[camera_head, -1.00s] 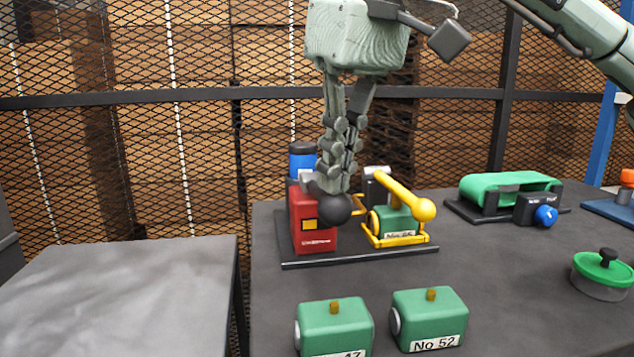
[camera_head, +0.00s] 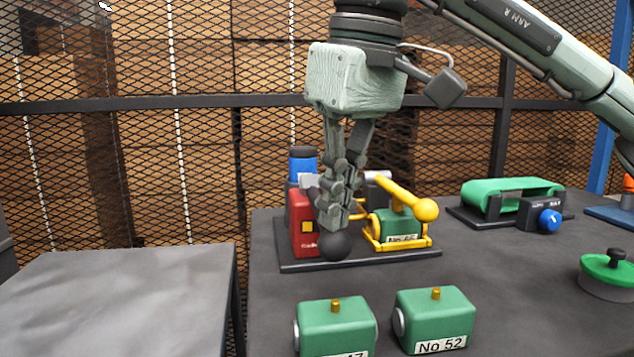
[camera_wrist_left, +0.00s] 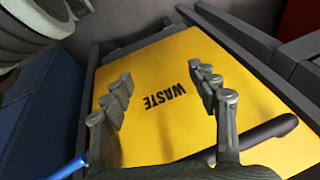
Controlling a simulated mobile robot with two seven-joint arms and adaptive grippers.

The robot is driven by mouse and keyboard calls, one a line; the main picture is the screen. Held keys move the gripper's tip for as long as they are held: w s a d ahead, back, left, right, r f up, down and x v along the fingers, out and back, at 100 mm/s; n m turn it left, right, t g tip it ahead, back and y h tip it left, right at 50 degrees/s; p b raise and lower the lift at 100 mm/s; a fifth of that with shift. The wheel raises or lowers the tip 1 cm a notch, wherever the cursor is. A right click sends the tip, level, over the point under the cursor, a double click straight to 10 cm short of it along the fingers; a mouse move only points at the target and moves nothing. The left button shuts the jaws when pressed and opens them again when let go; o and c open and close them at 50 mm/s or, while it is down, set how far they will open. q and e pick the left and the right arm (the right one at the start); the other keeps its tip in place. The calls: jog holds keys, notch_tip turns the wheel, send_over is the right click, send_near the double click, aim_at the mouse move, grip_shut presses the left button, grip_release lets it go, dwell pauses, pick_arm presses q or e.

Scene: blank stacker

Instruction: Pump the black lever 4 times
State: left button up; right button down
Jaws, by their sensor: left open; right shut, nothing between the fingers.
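The black lever's round knob (camera_head: 335,246) is low at the front of the red pump unit (camera_head: 303,222), just above the dark base plate (camera_head: 350,261). My right gripper (camera_head: 333,222) is shut and empty, pointing down with its fingertips at the knob from above; they appear to touch it. The fingers hide most of the lever arm and part of the red unit. My left gripper (camera_wrist_left: 168,115) shows only in the left wrist view, open and empty above a yellow panel marked WASTE (camera_wrist_left: 165,75).
A yellow-handled clamp (camera_head: 405,205) holding a green block stands right of the pump. Two green blocks (camera_head: 335,325) (camera_head: 434,318) sit in front. A green belt unit (camera_head: 510,195) and green-lidded round tin (camera_head: 607,275) are at right. A mesh fence (camera_head: 200,150) stands behind.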

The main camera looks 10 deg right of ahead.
jog(key=shift+f, duration=0.25)
pick_arm(q)
jog(key=shift+w+d+r+t, duration=0.25)
jog(key=shift+w+t, duration=0.05)
pick_arm(e)
jog(key=shift+r, duration=0.15)
jog(key=p+v, duration=0.4)
jog(key=w+p+v, duration=0.1)
jog(key=v, duration=0.1)
jog(key=shift+a+r+p, duration=0.1)
jog(key=shift+a+p, duration=0.2)
jog(key=shift+p, duration=0.1)
pick_arm(q)
notch_tip(320, 180, down, 21)
jog(key=s+a+g+p, duration=0.1)
jog(key=s+g+p, duration=0.1)
jog(key=shift+s+m+h+p, duration=0.25)
jog(key=shift+m+h+p, duration=0.05)
jog(key=shift+h+p, duration=0.1)
pick_arm(e)
jog(key=shift+w+v, duration=0.15)
jog(key=shift+v, duration=0.75)
jog(key=shift+w+v, duration=0.15)
jog(key=shift+v, duration=0.7)
pick_arm(q)
jog(key=shift+a, duration=0.1)
pick_arm(e)
jog(key=shift+a+r, duration=0.1)
jog(key=shift+a, duration=0.15)
